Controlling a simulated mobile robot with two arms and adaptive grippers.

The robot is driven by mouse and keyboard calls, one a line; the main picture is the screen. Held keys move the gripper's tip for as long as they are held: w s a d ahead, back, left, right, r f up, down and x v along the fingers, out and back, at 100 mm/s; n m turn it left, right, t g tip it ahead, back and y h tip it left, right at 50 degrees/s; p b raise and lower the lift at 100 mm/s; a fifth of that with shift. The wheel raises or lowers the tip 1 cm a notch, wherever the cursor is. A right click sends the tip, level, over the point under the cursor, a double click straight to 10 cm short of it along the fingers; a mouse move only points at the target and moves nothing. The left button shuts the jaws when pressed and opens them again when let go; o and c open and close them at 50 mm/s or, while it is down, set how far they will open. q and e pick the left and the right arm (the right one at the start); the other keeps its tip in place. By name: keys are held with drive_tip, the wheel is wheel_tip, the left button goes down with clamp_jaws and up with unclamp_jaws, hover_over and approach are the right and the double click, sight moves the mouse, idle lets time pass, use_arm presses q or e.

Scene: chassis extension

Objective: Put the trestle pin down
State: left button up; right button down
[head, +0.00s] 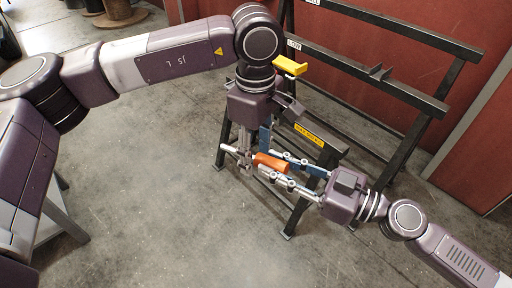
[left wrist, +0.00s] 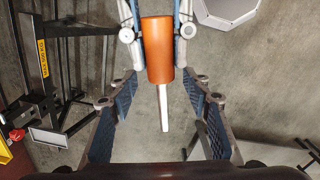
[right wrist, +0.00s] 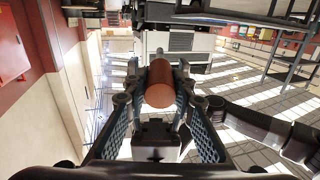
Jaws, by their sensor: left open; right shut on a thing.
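The trestle pin has an orange cylindrical handle (head: 270,162) and a thin pale metal shaft. My right gripper (head: 275,170) is shut on the handle and holds it in the air. The left wrist view shows the handle (left wrist: 158,50) between the right fingers, with the shaft pointing down the picture between my left fingers. In the right wrist view the handle's round end (right wrist: 160,88) faces the camera. My left gripper (left wrist: 160,110) is open around the shaft, its pads apart from it. The black steel trestle (head: 330,155) stands behind both grippers.
A wooden cable reel (head: 120,12) is at the far left. The concrete floor in front (head: 170,220) is clear.

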use_arm(q)
clamp_jaws()
use_arm(e)
drive_tip(key=c, duration=1.5)
unclamp_jaws()
drive_tip(key=shift+c, duration=0.2)
